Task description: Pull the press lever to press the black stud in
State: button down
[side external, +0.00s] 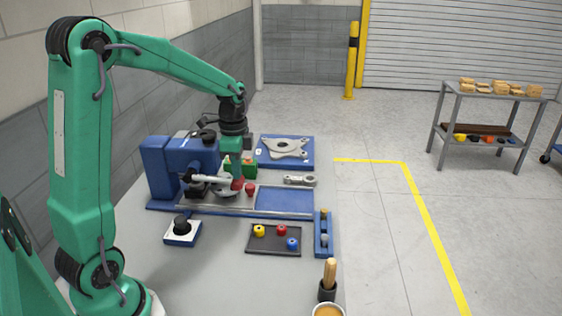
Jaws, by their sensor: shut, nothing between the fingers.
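The blue press fixture (166,167) stands at the left of the bench, on a blue base plate with a metal rail. A pale metal lever (208,179) lies across its front, with a dark red knob (237,184) at its right end. My gripper (238,174) points down at the right side of the press, close to the knob; I cannot tell whether it touches. It is shut, with nothing seen in it. I cannot make out the black stud; the lever and gripper cover part of the press.
A dark tray (262,249) holds yellow, red and blue pieces. A black-knobbed box (182,231) sits in front of the press. A blue plate with a grey metal part (285,147) lies behind. A wooden-handled tool (329,278) stands at the front edge.

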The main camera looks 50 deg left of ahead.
jog(key=shift+s+f, duration=0.1)
jog(key=shift+f, duration=0.5)
jog(key=shift+s+a+f, duration=0.1)
jog(key=shift+f, duration=0.3)
dwell(0.4)
jog(key=shift+r, duration=0.1)
jog(key=shift+r, duration=2.6)
notch_tip(320, 180, up, 8)
jog(key=a, duration=0.1)
jog(key=shift+s, duration=0.35)
